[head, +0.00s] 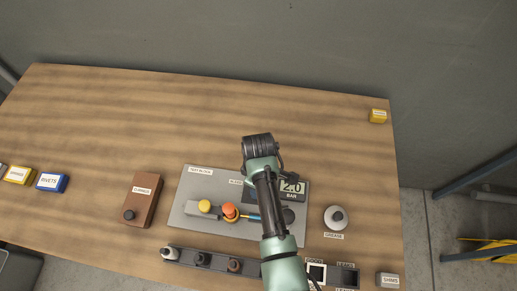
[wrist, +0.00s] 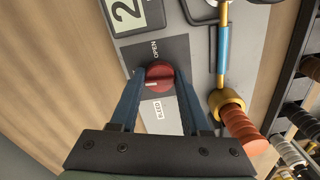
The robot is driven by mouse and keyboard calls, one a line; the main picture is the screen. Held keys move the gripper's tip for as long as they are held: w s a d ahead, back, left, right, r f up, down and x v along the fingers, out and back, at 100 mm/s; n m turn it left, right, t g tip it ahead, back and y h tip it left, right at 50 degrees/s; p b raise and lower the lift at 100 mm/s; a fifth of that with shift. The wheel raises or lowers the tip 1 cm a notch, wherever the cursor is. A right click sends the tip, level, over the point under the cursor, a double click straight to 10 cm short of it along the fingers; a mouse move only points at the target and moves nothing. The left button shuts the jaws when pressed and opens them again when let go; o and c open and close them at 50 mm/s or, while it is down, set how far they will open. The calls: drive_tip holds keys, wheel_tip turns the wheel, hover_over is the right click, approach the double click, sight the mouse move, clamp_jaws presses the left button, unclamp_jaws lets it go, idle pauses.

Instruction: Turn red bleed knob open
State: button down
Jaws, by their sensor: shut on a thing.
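The red bleed knob (wrist: 161,76) sits between the two blue fingers of my gripper (wrist: 161,82) in the wrist view. The fingers are shut on its sides. A pale mark on its face runs roughly across the picture. The word OPEN (wrist: 154,47) is printed just above it, and a BLEED label (wrist: 158,110) is below it. In the head view my arm hides the knob and the fingertips. The grey test block panel (head: 190,225) lies under my arm, with a gauge display (head: 292,188) reading 2.0 BAR.
An orange ribbed fitting (wrist: 243,130) with a brass collar and blue tube lies close right of my gripper. A yellow knob (head: 205,206) is on the panel. A brown box (head: 143,195) stands left, a round grey part (head: 336,217) right.

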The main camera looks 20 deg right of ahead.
drive_tip(key=m+p, duration=0.1)
drive_tip(key=m, duration=0.3)
drive_tip(key=shift+a, duration=0.1)
drive_tip(key=m+p, duration=0.1)
drive_tip(key=m, duration=0.3)
drive_tip(key=shift+m, duration=0.3)
drive_tip(key=m+p, duration=0.1)
drive_tip(key=m, duration=0.3)
drive_tip(key=shift+m, duration=2.1)
drive_tip(key=shift+c, duration=1.9)
unclamp_jaws()
drive_tip(key=shift+r, duration=0.1)
